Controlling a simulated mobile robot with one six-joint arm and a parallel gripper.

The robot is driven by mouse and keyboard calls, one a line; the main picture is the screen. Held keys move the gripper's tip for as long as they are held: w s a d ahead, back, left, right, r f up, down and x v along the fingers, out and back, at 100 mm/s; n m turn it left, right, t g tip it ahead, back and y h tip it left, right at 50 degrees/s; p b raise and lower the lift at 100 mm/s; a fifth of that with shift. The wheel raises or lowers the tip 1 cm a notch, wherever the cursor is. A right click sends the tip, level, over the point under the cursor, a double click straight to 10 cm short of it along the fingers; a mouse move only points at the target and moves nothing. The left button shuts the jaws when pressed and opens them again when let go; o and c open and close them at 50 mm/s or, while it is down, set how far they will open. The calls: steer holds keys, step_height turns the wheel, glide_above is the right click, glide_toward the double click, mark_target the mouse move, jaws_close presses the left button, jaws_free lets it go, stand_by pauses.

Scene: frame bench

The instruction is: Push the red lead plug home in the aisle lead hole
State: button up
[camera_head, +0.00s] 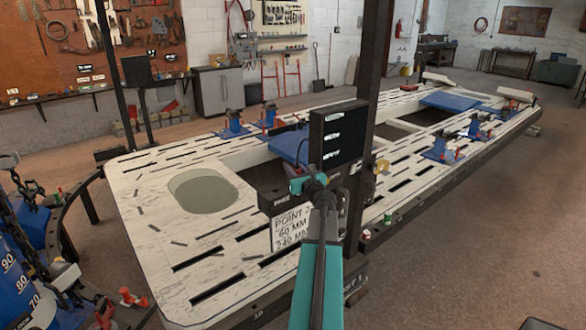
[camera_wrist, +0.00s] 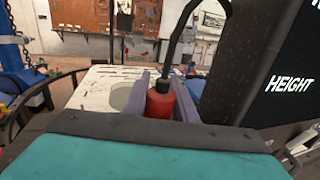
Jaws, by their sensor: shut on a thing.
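The red lead plug (camera_wrist: 160,103) stands upright between the two grey-purple jaws of my gripper (camera_wrist: 157,88) in the wrist view. My gripper is shut on it. A black cable (camera_wrist: 176,40) rises from the plug's top and bends to the right. The plug's lower end is hidden behind my wrist's dark edge. In the head view my teal arm reaches up to the black display box, and the jaws and plug cannot be made out there. I cannot make out the aisle lead hole in either view, nor whether the plug touches it.
A black display box (camera_head: 337,133) stands by a dark upright post (camera_head: 372,75); a black panel reading HEIGHT (camera_wrist: 290,82) is close on the right. A white sign (camera_head: 290,229) hangs below the box. The slotted white bench (camera_head: 140,200) with blue clamps spreads behind.

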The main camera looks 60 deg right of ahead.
steer(key=shift+f, duration=0.25)
steer(key=o, duration=1.1)
steer(key=shift+o, duration=0.2)
steer(key=shift+s, duration=0.15)
steer(key=b+v, duration=0.3)
steer(key=v, duration=1)
steer(key=shift+s+a+b, duration=0.2)
steer(key=shift+b, duration=0.2)
